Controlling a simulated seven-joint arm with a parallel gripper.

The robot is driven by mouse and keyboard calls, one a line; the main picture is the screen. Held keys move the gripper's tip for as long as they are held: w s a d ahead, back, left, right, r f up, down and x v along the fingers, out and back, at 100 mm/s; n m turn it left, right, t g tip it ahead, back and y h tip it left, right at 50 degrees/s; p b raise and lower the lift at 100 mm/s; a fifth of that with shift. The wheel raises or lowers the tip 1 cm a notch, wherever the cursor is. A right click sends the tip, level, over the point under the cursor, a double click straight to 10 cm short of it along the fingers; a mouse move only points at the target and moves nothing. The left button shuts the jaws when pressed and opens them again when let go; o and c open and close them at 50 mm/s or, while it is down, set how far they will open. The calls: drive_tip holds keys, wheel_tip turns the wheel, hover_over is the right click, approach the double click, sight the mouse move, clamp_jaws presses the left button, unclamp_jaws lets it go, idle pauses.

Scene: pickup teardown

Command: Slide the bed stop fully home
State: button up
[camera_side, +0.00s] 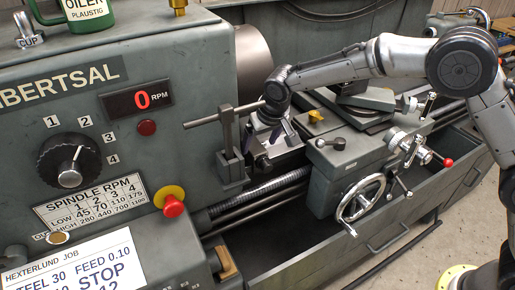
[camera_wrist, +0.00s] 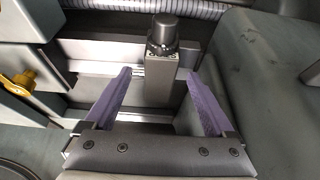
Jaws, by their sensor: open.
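In the wrist view, a grey block with a dark round knob on its end, which looks like the bed stop (camera_wrist: 160,78), sits on the lathe's bed rails. My gripper (camera_wrist: 158,75) is open, with one purple finger to the left of the block and one to the right. Gaps show between the fingers and the block, more clearly on the left. In the side view my gripper (camera_side: 268,138) is low over the bed, between the headstock and the carriage. There my gripper and wrist partly hide the spot, so I cannot tell the stop's exact position along the bed.
The grey headstock (camera_side: 200,70) and an upright post with a crossbar (camera_side: 228,150) stand left of my gripper. The carriage (camera_side: 335,170) with its handwheel (camera_side: 361,198) stands to the right. A ribbed screw (camera_side: 265,190) runs along the bed's front.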

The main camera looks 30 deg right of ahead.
drive_tip(key=v, duration=0.9)
drive_tip(key=shift+r, duration=0.25)
drive_tip(key=shift+s, duration=0.1)
